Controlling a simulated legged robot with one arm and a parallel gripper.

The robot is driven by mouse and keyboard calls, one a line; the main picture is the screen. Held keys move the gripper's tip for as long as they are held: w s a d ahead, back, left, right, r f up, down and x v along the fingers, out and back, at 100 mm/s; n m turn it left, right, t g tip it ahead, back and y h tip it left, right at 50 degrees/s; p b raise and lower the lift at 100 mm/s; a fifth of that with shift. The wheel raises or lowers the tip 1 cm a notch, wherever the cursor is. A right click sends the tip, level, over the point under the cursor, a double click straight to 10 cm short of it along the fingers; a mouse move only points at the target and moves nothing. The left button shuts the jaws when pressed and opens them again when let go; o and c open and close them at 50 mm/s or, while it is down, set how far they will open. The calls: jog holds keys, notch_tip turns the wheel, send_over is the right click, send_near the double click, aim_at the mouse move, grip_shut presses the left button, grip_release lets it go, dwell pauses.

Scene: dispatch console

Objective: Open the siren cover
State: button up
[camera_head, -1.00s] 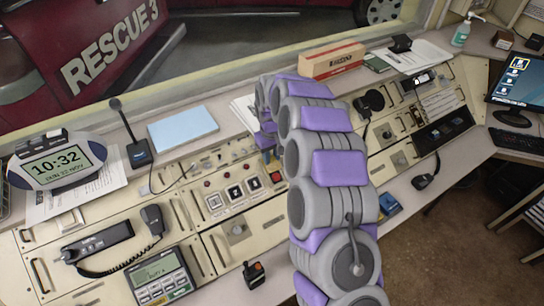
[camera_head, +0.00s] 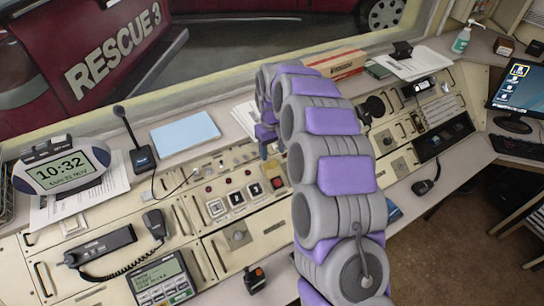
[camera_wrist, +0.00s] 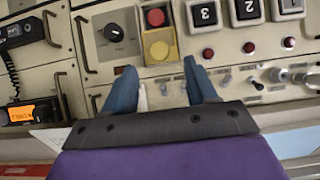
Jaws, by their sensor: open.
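The red one also shows in the head view (camera_head: 277,183), left of my arm. Contact with the panel cannot be told.
Numbered square buttons (camera_wrist: 246,10) lie right of the frame, with small red knobs and metal switches below. A black rotary knob (camera_wrist: 113,32) is at left. In the head view, a handset (camera_head: 155,224), a desk microphone (camera_head: 143,158) and a clock (camera_head: 62,166) stand farther left.

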aim_at(273, 164)
notch_tip(273, 164, up, 11)
jog(key=p, duration=0.1)
jog(key=shift+r+p, duration=0.15)
jog(key=shift+p, duration=0.2)
jog(key=s+d+r+m, duration=0.1)
jog(key=s+d+r, duration=0.1)
jog(key=s+d, duration=0.35)
jog(key=s+d+r+m+g, duration=0.1)
jog(key=s+d+r, duration=0.15)
jog(key=s, duration=0.55)
jog(key=s+d+r+m, duration=0.1)
jog(key=s+d+r, duration=0.25)
jog(key=s, duration=0.35)
jog(key=s+d+f+m, duration=0.2)
jog(key=s+d, duration=0.2)
jog(key=s, duration=0.7)
jog(key=s+d+f+m, duration=0.1)
jog(key=s+d+f, duration=0.2)
jog(key=s, duration=0.9)
jog(key=shift+s+d+m+g, duration=0.25)
jog(key=shift+d+m+g, duration=0.1)
jog(key=shift+m+g, duration=0.05)
